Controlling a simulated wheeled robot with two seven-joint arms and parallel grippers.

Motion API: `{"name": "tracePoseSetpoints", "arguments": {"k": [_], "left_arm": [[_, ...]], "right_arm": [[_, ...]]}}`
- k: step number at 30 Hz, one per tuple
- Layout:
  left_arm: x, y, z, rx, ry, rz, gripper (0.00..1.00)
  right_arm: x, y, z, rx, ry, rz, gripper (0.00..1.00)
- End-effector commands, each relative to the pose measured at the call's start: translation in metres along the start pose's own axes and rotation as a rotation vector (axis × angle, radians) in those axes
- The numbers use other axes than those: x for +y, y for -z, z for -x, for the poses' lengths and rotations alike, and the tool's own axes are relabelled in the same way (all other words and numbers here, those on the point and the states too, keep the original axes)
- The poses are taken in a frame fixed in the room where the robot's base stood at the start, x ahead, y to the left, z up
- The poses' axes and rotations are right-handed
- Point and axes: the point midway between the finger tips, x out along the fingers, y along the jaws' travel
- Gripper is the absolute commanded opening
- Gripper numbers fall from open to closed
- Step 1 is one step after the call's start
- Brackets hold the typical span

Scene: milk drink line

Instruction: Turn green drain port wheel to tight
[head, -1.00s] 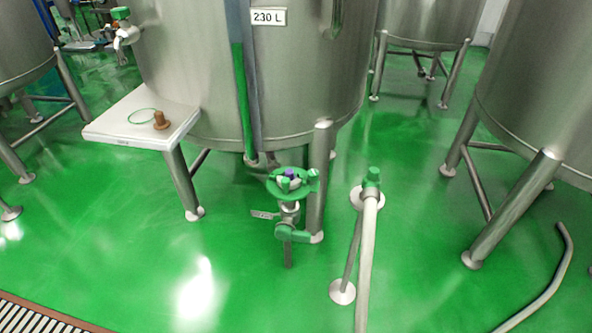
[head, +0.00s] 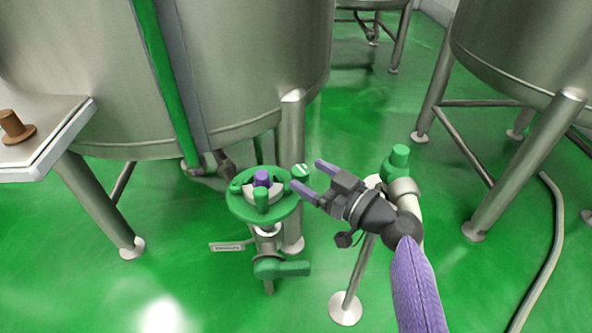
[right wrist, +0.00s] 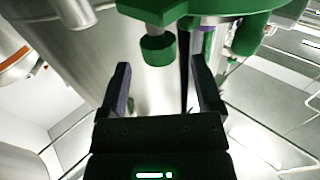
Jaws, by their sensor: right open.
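The green drain port wheel (head: 280,210) sits on a metal fitting below the steel tank, left of my right gripper. A purple cap (head: 261,177) is at its hub, and a green knob with a pale top (head: 300,172) stands at its right edge. My right gripper (head: 311,176) is open, its purple-sided fingers pointing left at this knob. In the right wrist view, a green knob (right wrist: 158,50) hangs just beyond and between the open fingers (right wrist: 163,88), with the green wheel (right wrist: 235,8) along the top edge. I cannot tell whether they touch. My left gripper is out of view.
A small label tag (head: 227,247) and a green lever handle (head: 285,268) are below the wheel. A tank leg (head: 293,130) stands close behind. A pipe with a green cap (head: 400,156) is just behind my right gripper. A shelf (head: 45,135) is at left.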

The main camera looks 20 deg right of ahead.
Motion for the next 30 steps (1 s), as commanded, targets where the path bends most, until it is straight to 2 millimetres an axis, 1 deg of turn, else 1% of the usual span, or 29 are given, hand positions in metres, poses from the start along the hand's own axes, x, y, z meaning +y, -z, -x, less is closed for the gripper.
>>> {"name": "tracePoseSetpoints", "arguments": {"k": [1,3,6,9,14,15,17,18,20,21,26,27,30], "left_arm": [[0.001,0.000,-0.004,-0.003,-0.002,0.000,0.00],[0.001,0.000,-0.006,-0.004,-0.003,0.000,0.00],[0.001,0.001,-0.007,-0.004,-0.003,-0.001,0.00],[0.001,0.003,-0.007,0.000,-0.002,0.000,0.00],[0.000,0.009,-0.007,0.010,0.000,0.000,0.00],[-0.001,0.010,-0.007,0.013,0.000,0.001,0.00],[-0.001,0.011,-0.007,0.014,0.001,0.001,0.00],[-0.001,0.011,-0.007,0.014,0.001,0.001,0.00],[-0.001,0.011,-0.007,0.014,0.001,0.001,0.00],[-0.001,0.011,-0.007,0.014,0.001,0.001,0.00],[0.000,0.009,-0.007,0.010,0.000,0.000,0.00],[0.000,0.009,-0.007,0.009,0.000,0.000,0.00],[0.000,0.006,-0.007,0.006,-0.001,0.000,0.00]], "right_arm": [[0.000,-0.002,-0.009,0.000,0.002,-0.002,0.84],[0.000,-0.003,-0.020,-0.001,0.001,-0.003,0.84],[0.000,-0.002,-0.028,-0.002,0.001,-0.002,0.84],[0.000,-0.002,-0.032,-0.003,0.001,-0.002,0.84],[-0.001,-0.001,-0.032,-0.003,0.000,-0.002,0.84],[0.000,-0.001,-0.032,-0.003,0.000,-0.002,0.81],[0.000,-0.001,-0.032,-0.003,0.000,-0.002,0.69],[0.000,-0.001,-0.032,-0.003,0.000,-0.002,0.60],[0.000,-0.001,-0.032,-0.003,0.000,-0.002,0.48],[0.000,-0.001,-0.032,-0.004,0.000,-0.002,0.39],[-0.001,-0.001,-0.031,-0.004,0.001,-0.002,0.05],[-0.001,-0.001,-0.031,-0.004,0.001,-0.002,0.00],[-0.001,-0.001,-0.031,-0.004,0.000,-0.002,0.00]]}}
